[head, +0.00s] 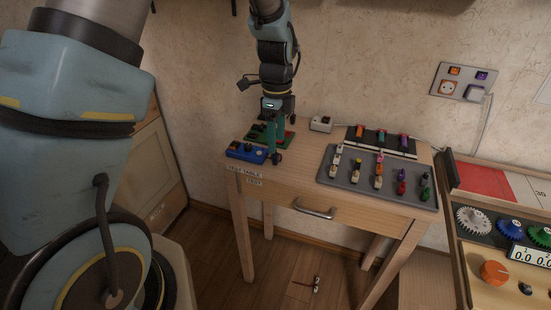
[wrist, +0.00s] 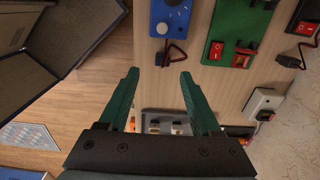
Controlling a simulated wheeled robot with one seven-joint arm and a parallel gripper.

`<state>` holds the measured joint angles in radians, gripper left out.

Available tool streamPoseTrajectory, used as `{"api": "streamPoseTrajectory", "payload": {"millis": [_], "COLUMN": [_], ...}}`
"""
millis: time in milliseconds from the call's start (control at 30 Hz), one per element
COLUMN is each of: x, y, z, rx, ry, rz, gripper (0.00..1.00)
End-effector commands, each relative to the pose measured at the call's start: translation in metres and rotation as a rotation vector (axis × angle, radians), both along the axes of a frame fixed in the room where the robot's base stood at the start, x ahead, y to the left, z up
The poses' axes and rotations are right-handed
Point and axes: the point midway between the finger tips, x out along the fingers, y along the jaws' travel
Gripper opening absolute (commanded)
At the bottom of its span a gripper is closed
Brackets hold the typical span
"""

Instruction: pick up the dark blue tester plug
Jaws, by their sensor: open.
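A dark plug (wrist: 163,58) on a short cord lies on the wooden table beside the blue tester box (wrist: 170,17). Its shade is too dark to tell blue from black. In the head view the plug (head: 277,157) shows at the right end of the blue box (head: 245,152), partly close behind my fingers. My gripper (wrist: 158,76) is open and empty, with green fingers. In the wrist view the plug appears just beyond the gap between the fingertips. In the head view my gripper (head: 274,148) points down over the table's left part.
A green box (wrist: 240,30) with a red switch and its own cord lies beside the blue one, nearer the wall. A grey tray (head: 345,178) with several small coloured plugs stands on the table's right. A white socket block (head: 321,124) sits at the back.

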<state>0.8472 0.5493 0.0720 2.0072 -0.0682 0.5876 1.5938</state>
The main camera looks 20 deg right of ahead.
Motion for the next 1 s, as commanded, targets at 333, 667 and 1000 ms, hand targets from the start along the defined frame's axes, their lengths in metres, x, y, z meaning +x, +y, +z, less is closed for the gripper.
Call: {"api": "streamPoseTrajectory", "payload": {"millis": [333,667,1000], "x": [0.005,0.006,0.006], "y": [0.001,0.001,0.000], "z": [-0.032,-0.055,-0.055], "rx": [0.003,-0.001,-0.001], "ry": [0.002,-0.001,-0.001], "rz": [0.002,0.002,0.002], "gripper": [0.65,0.65,0.40]}}
